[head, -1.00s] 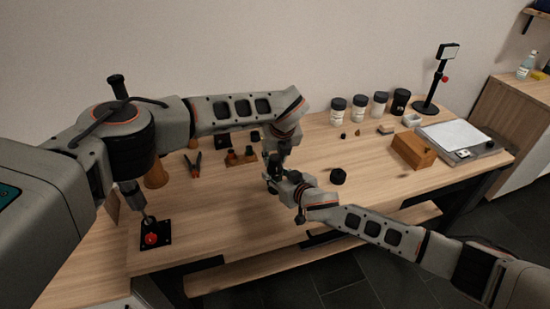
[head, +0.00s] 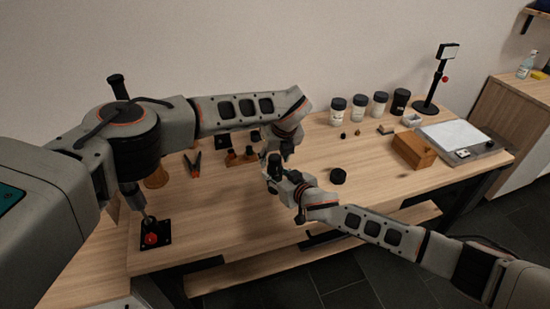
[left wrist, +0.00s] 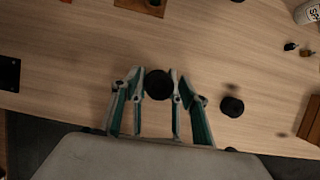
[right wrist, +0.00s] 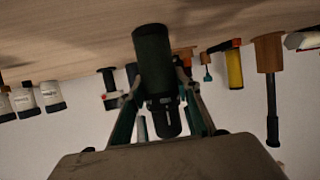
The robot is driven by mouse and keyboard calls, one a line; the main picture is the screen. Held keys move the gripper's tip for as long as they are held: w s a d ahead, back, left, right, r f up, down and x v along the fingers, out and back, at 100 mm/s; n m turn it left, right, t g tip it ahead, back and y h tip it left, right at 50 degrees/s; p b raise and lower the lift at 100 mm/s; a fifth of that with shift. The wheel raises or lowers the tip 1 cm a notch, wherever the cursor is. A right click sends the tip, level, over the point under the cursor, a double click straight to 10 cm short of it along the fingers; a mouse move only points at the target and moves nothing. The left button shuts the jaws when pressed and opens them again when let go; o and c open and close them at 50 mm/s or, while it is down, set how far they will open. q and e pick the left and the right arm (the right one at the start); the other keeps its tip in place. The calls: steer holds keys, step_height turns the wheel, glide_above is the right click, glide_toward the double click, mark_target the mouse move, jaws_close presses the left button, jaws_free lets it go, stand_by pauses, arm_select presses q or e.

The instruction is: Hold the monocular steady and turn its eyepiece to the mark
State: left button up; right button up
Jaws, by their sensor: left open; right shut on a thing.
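The monocular stands upright in my right gripper, with its dark green body (right wrist: 153,60) and black eyepiece end (right wrist: 167,118) showing in the right wrist view. It also shows small and dark in the head view (head: 275,164). My right gripper (right wrist: 155,90) is shut on it and holds it above the table. My left gripper (left wrist: 157,80) is open above the monocular; in the left wrist view the round black eyepiece top (left wrist: 159,85) lies between its fingertips. I cannot tell whether the fingers touch it. The mark cannot be made out.
On the wooden table (head: 235,215) a black round cap (head: 338,176) lies right of the grippers. Further right are a wooden box (head: 413,151), several jars (head: 359,108) and a screen stand (head: 440,80). Orange-tipped pliers (head: 193,165) and a red button (head: 151,239) are left.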

arm_select(q)
steer(key=v, duration=1.2)
arm_select(e)
steer(key=o, duration=1.4)
